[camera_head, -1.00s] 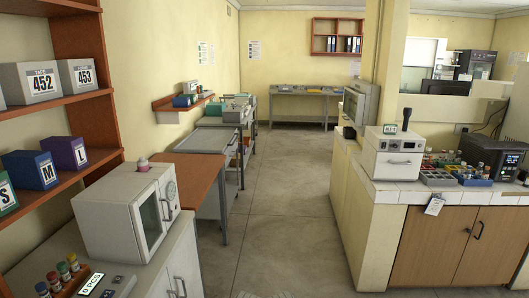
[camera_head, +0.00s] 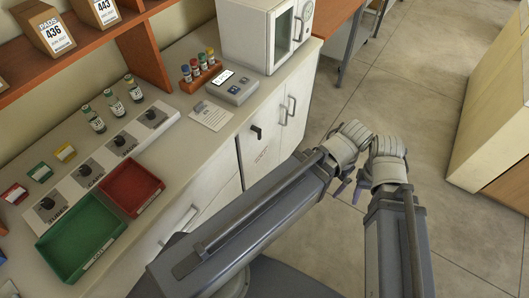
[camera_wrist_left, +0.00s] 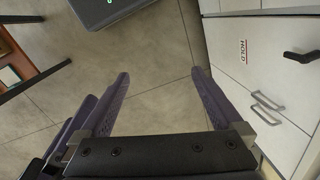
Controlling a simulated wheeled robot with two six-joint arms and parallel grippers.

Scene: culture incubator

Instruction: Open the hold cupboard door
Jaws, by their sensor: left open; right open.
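The hold cupboard door (camera_head: 266,137) is white, with a black lever handle (camera_head: 256,132) and a small label below it. It looks closed and flush with the counter front. In the left wrist view the label reads HOLD (camera_wrist_left: 243,49), and the black handle (camera_wrist_left: 301,56) is at the right edge. My left gripper (camera_wrist_left: 160,76) is open and empty over the floor, apart from the door. In the head view my right gripper (camera_head: 369,188) is beside the left one, also away from the door. Its fingers are mostly hidden behind its wrist.
Paired metal handles (camera_head: 285,111) are on the neighbouring white doors. The counter above carries a white oven (camera_head: 262,38), a vial rack (camera_head: 200,77), a grey device (camera_head: 233,88), and red (camera_head: 131,186) and green (camera_head: 80,236) trays. Clear floor (camera_head: 400,85) lies right of the cupboards.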

